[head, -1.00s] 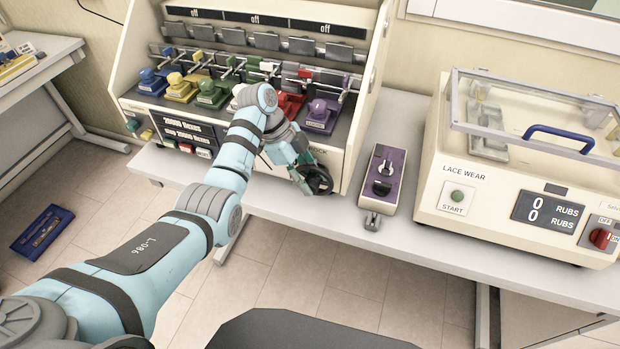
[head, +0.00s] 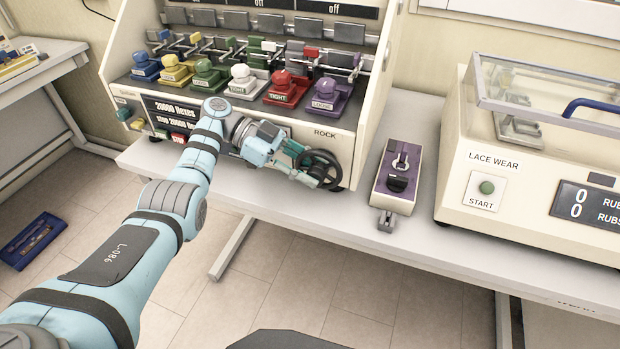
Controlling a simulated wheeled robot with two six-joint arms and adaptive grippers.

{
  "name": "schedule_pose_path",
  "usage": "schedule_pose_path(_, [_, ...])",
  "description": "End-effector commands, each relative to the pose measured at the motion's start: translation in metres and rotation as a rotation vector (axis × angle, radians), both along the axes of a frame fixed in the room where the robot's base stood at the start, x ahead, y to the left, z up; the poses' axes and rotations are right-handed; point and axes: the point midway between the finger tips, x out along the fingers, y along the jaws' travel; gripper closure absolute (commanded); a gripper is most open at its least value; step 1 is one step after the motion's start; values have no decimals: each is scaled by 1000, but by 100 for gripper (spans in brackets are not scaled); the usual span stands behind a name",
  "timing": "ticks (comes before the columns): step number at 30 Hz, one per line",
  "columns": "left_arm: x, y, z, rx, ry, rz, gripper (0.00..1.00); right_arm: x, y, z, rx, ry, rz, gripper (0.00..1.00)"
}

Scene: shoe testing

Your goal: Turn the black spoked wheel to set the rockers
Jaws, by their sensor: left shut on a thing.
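The black spoked wheel (head: 322,166) is on the front of the cream flexing machine (head: 347,118), at its lower right below the word ROCK. My left gripper (head: 318,172) is at the wheel's left side, shut on its rim. The gripper hides part of the wheel's left edge. Above the wheel, a row of rockers in blue, yellow, green, white, red and purple (head: 321,96) stands in the machine's open bay. My right gripper is not in view.
A small purple-topped box (head: 397,178) with a clamp stands right of the wheel. The LACE WEAR machine (head: 457,170) stands farther right. Bare white tabletop (head: 345,212) lies in front. A blue tray (head: 33,240) lies on the floor at left.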

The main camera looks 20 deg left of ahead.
Motion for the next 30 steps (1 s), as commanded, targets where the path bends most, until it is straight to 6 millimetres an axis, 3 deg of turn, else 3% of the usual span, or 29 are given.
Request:
schedule_pose_path(1, [-3, 1, -6, -2, 16, -6, 98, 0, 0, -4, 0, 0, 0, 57])
schedule_pose_path(14, [-3, 0, -3, -11, 16, -7, 98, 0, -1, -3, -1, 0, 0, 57])
schedule_pose_path(15, [-3, 0, -3, -11, 16, -7, 67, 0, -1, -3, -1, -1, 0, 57])
schedule_pose_path(17, [-3, 0, -3, -12, 13, -7, 57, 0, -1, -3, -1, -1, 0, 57])
schedule_pose_path(26, [-1, 0, 0, -14, 6, -4, 57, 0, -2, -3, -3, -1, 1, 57])
schedule_pose_path(30, [-1, 0, 17, -14, 1, -4, 57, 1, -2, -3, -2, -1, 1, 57])
